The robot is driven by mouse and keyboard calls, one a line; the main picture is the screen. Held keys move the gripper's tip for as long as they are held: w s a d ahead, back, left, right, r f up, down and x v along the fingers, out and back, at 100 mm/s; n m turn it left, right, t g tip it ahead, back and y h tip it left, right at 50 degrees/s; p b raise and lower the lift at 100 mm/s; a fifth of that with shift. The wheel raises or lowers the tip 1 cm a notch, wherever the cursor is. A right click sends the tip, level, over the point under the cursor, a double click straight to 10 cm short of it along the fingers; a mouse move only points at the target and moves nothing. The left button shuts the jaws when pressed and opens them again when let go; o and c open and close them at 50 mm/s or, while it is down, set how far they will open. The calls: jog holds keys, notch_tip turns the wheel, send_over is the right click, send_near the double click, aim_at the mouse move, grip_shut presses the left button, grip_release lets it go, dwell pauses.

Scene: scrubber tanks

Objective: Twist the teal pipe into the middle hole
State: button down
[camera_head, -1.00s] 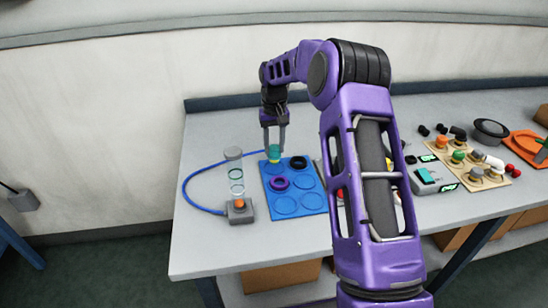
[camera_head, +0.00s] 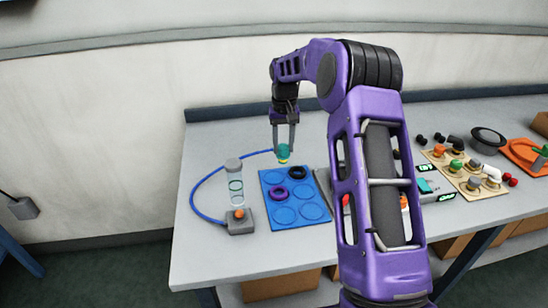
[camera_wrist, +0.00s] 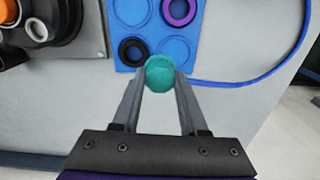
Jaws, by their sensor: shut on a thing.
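The teal pipe (camera_head: 284,151) is a short piece with a yellow lower end in the head view. My gripper (camera_head: 284,147) is shut on it and holds it near the back edge of the blue mat. In the wrist view the pipe (camera_wrist: 160,73) sits between the fingertips of my gripper (camera_wrist: 160,80), with its rounded teal top showing. The tan board (camera_head: 476,187) at the right carries several fittings in orange, green, grey and white. I cannot make out which spot on it is the middle hole.
The blue mat (camera_head: 284,215) has round outlines, with a purple ring (camera_head: 278,201) and a black ring (camera_head: 298,165) on it. A clear tube stand (camera_head: 239,221) with a blue hose is at its left. My arm hides part of the table between mat and board.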

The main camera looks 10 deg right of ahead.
jog(key=s+d+r+m, duration=0.2)
jog(key=s+d+r, duration=0.1)
jog(key=d, duration=0.4)
jog(key=s+d+r+m, duration=0.2)
jog(key=s+d+r, duration=0.1)
jog(key=d, duration=0.4)
jog(key=s+d+r+m, duration=0.1)
jog(key=s+d+r, duration=0.25)
jog(key=d, duration=0.35)
jog(key=shift+w+f+b, duration=0.25)
jog(key=shift+f+b, duration=0.3)
jog(key=shift+f, duration=0.9)
jog(key=shift+w+f+b, duration=0.2)
jog(key=shift+f+b, duration=0.3)
jog(key=shift+f, duration=0.9)
jog(key=shift+f, duration=0.4)
jog(key=shift+f, duration=0.3)
jog(key=shift+f, duration=0.75)
